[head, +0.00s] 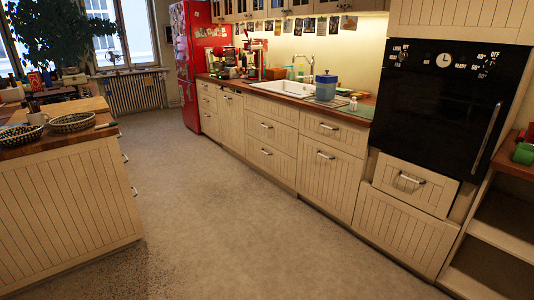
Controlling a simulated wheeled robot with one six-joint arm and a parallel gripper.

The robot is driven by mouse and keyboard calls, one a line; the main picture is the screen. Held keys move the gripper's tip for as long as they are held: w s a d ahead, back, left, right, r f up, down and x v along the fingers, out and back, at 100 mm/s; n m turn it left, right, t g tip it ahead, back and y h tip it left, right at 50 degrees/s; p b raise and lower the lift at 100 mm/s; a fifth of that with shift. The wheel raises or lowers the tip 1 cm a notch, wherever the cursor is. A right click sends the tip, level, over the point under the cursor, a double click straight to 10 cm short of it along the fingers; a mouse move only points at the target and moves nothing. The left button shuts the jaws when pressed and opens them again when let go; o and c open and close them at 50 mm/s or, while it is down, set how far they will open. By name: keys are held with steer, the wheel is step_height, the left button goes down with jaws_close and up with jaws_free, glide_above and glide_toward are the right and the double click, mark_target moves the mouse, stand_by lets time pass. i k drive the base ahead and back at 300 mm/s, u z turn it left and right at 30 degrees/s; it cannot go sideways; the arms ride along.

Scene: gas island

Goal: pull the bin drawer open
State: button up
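Several cream grooved drawer fronts with metal bar handles line the right-hand counter in the head view. None is marked as the bin drawer, so I cannot tell which one it is. A tall front (328,185) left of the oven has a handle (325,155) near its top, and a shallow drawer (325,125) sits above it. Both look shut. Wide drawers (270,128) under the sink also look shut. A small drawer (414,184) with its own handle sits under the oven, above a plain lower panel (404,222). My gripper is not in view.
Bare grey floor (230,210) lies open in front of the drawers. An island (70,200) with baskets on top stands at the left. The black oven (440,110) is at the right, beside open shelves (500,240). A red fridge (195,60) stands at the back.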

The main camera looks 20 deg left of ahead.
mark_target(329, 177)
steer(key=u, duration=0.65)
steer(key=i, duration=1)
steer(key=u, duration=0.45)
steer(key=i, duration=1.35)
steer(key=z, duration=0.8)
steer(key=i, duration=1.05)
steer(key=z, duration=0.65)
